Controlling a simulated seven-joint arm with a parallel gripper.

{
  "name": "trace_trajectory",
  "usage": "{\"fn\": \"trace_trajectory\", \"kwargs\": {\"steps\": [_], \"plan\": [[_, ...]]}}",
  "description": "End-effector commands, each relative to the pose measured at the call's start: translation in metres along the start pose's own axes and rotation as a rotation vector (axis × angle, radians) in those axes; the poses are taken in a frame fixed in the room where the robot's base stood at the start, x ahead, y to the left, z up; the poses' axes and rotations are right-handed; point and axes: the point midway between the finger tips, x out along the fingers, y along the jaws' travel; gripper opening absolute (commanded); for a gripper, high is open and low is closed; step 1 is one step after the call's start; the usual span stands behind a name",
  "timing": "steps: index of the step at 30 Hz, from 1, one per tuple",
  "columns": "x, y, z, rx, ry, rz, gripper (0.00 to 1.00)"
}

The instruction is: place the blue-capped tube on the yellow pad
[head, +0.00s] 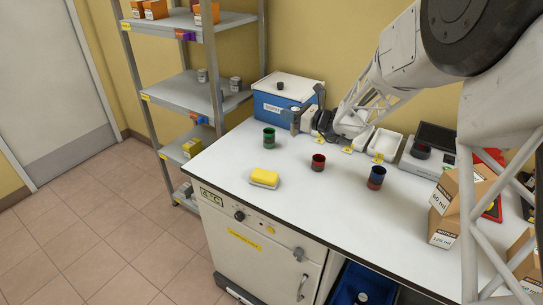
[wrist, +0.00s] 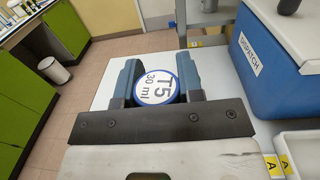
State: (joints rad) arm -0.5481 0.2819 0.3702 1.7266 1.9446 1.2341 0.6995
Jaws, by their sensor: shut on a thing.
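My gripper (head: 308,122) is at the back of the white bench, in front of the blue box. In the wrist view its two blue-grey fingers (wrist: 157,72) are shut on a tube. The tube's round top (wrist: 158,88) is white with a blue rim and reads "T5 30 ml". In the head view the held tube (head: 295,122) is a small greyish upright shape; its lower end is hard to make out. The yellow pad (head: 264,177), with a pale base, lies near the bench's front-left edge, apart from the gripper and with nothing on it.
A green cup (head: 269,138), a red cup (head: 318,162) and a blue-and-red cup (head: 377,178) stand on the bench. The blue "DISPATCH" box (head: 280,106) is behind the gripper. White trays (head: 384,143) and cartons (head: 445,215) are to the right. Bench around the pad is clear.

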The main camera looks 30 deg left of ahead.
Motion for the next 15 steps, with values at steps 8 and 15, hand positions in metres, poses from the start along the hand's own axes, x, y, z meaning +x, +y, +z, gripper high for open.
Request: {"fn": "trace_trajectory", "kwargs": {"steps": [8,15], "plan": [[-0.012,0.047,0.003,-0.002,0.001,0.026,0.12],[-0.028,0.106,0.001,-0.001,0.002,0.060,0.12]]}}
